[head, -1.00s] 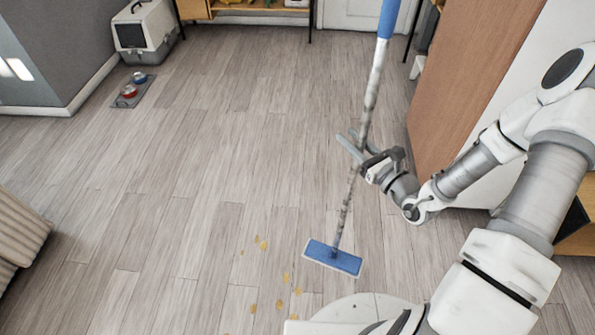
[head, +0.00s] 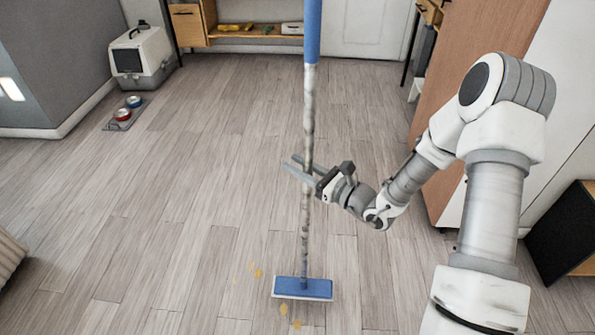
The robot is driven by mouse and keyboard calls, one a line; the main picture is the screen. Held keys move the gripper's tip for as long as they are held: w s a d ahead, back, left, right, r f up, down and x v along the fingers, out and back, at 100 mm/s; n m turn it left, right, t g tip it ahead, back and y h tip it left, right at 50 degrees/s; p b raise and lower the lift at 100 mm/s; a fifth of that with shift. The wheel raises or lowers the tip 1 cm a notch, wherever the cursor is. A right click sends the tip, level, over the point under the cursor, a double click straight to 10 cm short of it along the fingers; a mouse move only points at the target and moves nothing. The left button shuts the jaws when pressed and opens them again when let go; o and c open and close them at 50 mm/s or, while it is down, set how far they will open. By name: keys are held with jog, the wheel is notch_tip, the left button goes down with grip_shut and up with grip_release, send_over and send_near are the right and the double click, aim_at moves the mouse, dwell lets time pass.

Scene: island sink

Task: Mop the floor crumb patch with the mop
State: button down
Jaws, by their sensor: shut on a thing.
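The mop (head: 308,115) stands nearly upright, with a blue upper handle, a mottled grey pole and a flat blue head (head: 302,288) at the floor. My gripper (head: 304,172) is shut on the mop pole, about midway up. The crumb patch (head: 257,272) is a scatter of yellow-brown bits on the wood floor. Some crumbs lie just left of the mop head, and others lie below it in the picture (head: 284,309). The mop head may hide more crumbs.
A pet carrier (head: 141,53) and a tray with two bowls (head: 126,112) stand at the far left by a grey wall. A shelf (head: 255,35) is at the back. A brown cabinet (head: 455,110) stands to the right. The middle floor is clear.

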jog(key=shift+f+b, duration=2.4)
jog(key=shift+f, duration=0.5)
